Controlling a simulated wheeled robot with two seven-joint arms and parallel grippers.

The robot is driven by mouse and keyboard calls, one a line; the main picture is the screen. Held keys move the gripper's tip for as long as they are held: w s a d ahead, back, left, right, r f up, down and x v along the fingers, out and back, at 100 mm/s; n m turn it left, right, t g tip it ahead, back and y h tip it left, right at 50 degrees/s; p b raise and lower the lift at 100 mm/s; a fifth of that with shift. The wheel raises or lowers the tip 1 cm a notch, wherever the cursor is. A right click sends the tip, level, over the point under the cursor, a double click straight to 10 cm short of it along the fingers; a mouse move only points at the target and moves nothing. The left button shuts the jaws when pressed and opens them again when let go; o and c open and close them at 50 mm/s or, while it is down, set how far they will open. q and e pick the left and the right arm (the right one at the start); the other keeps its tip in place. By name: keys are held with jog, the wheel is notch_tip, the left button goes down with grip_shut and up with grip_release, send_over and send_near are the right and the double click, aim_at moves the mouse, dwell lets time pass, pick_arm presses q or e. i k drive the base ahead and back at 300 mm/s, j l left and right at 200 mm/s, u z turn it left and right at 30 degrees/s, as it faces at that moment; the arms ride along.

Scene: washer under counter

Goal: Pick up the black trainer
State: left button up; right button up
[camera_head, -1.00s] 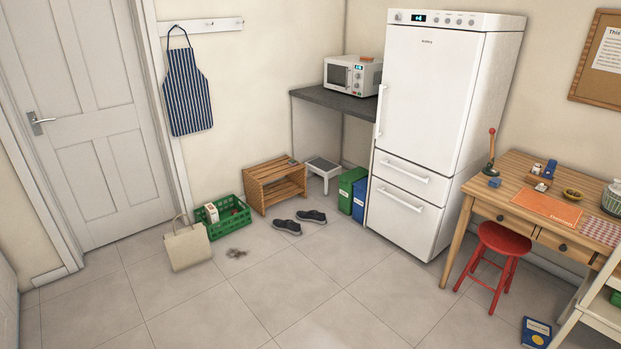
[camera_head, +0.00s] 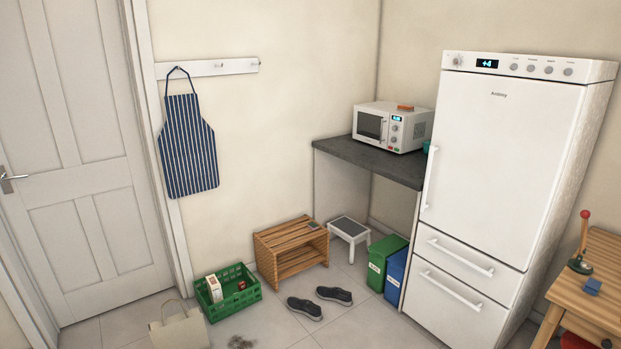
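Two dark trainers with pale soles lie on the tiled floor in front of the wooden shoe rack (camera_head: 291,254). The left trainer (camera_head: 304,308) lies a little nearer to me, and the right trainer (camera_head: 334,295) lies just beside it, apart from it. Both look dark grey to black, and I cannot tell their colours apart at this distance. Neither of my grippers shows in the head view.
A green crate (camera_head: 228,292) with items and a cream tote bag (camera_head: 179,329) stand left of the trainers. A white step stool (camera_head: 349,234), a green bin (camera_head: 386,262) and a fridge (camera_head: 500,180) stand to the right.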

aim_at(340, 296)
jog(key=i, duration=1)
jog(key=i+j+z, duration=0.15)
jog(key=i, duration=0.85)
